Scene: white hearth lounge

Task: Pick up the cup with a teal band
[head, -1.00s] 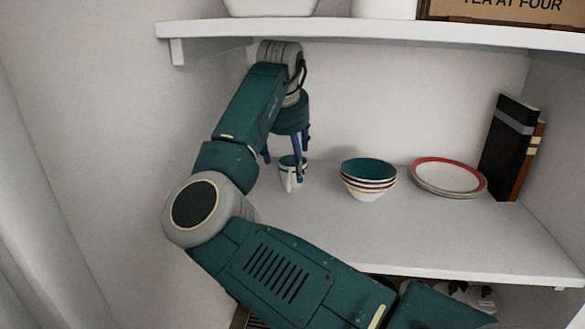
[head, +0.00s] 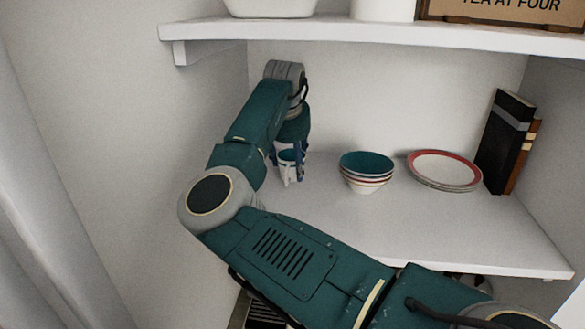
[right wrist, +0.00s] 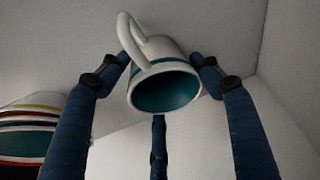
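The white cup with a teal band (head: 289,168) stands upright at the left of the shelf board (head: 390,240). In the right wrist view the cup (right wrist: 150,62) shows its teal inside and its white handle, which points up in the picture. My right gripper (head: 287,165) is around the cup from above. In the right wrist view its fingers (right wrist: 160,75) bend in against the cup's sides, and the third finger's tip is hidden behind the rim. My left gripper is not in view.
Stacked bowls (head: 366,174) stand to the right of the cup, with stacked red-rimmed plates (head: 444,170) and upright books (head: 506,140) farther right. An upper shelf (head: 370,34) is above my arm. A side wall is close on the left.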

